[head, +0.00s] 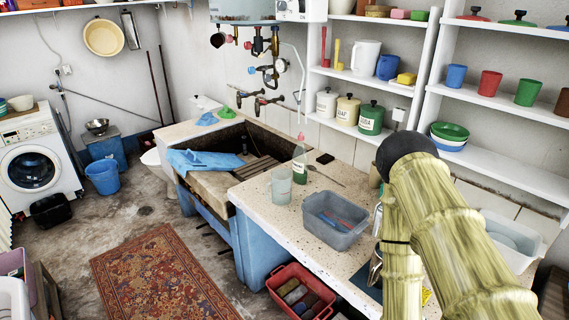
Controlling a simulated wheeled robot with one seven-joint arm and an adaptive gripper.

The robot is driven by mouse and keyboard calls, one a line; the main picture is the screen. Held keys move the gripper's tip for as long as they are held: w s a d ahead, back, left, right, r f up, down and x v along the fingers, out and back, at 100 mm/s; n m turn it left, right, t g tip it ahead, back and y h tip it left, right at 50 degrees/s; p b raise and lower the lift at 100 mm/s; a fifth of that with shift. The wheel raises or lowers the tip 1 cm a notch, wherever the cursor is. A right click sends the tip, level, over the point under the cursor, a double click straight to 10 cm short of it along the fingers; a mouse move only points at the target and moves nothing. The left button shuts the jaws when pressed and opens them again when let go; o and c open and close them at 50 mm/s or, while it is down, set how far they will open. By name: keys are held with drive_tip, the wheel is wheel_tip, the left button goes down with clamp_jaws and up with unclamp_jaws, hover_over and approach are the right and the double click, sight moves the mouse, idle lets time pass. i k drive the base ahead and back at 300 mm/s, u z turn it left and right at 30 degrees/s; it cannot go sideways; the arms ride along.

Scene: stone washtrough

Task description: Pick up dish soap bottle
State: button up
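The dish soap bottle (299,168) stands upright on the speckled counter (255,190), close to the right end of the stone trough. It is clear with green liquid low inside and a narrow pinkish top. A clear tumbler (281,186) stands just in front and to the left of it. My arm fills the right foreground, well to the right of the bottle. My gripper's fingers cannot be made out in this view.
A grey basin (335,219) with red and blue items stands right of the tumbler. A spoon (326,176) and a dark block (325,158) lie beside the bottle. The trough (222,187) holds a blue cloth (203,161). Taps (262,102) project from the wall behind.

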sight(300, 156)
drive_tip(key=u, duration=1.25)
drive_tip(key=i, duration=0.85)
drive_tip(key=z, duration=1.4)
